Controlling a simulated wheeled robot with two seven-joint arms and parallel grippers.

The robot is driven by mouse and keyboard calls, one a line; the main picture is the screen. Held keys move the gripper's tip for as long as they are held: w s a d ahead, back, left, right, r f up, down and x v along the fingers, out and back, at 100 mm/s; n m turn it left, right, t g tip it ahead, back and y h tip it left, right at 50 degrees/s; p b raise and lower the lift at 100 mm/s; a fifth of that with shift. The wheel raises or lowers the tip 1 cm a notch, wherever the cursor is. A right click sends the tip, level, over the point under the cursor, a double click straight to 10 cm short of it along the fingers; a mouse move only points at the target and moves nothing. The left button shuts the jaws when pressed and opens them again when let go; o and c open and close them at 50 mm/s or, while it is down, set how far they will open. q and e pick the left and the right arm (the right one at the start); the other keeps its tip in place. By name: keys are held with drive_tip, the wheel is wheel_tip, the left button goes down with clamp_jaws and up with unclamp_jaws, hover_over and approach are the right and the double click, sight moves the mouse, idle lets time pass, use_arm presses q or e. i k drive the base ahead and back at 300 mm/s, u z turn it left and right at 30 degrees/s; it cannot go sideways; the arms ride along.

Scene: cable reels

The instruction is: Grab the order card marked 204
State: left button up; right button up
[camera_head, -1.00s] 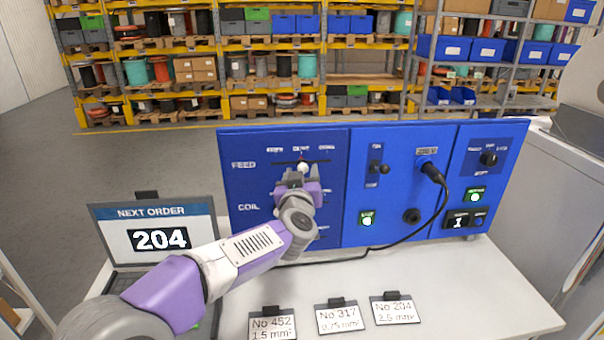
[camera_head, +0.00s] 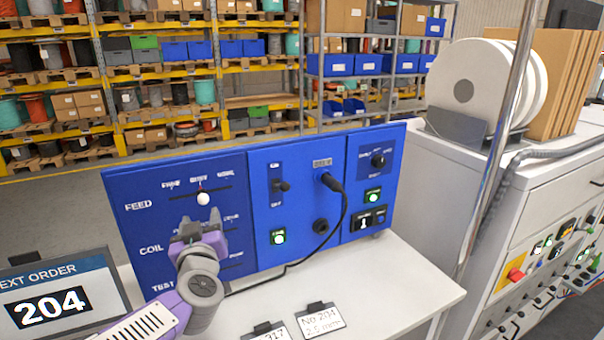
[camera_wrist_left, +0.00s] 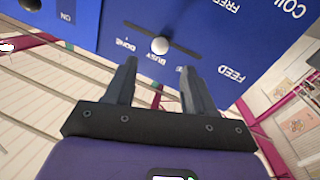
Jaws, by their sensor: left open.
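The order card marked 204 (camera_head: 321,321) lies on the white table at the bottom of the head view, with a dark clip at its top edge. A second card ending in 317 (camera_head: 268,333) lies to its left, partly cut off by the frame. My left gripper (camera_head: 190,226) is open and empty in front of the blue panel, below the white slider knob (camera_head: 203,199). In the left wrist view the open fingers (camera_wrist_left: 158,82) point at the panel, with the white knob (camera_wrist_left: 160,45) beyond their tips. My right gripper is not in view.
The blue control panel (camera_head: 262,230) stands at the back of the table. A black cable loops from its socket down to the tabletop. A screen (camera_head: 60,300) reading 204 stands at left. A white machine (camera_head: 540,215) is at right. The table right of the card is clear.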

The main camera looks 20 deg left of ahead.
sight(320, 318)
drive_tip(key=k, duration=1)
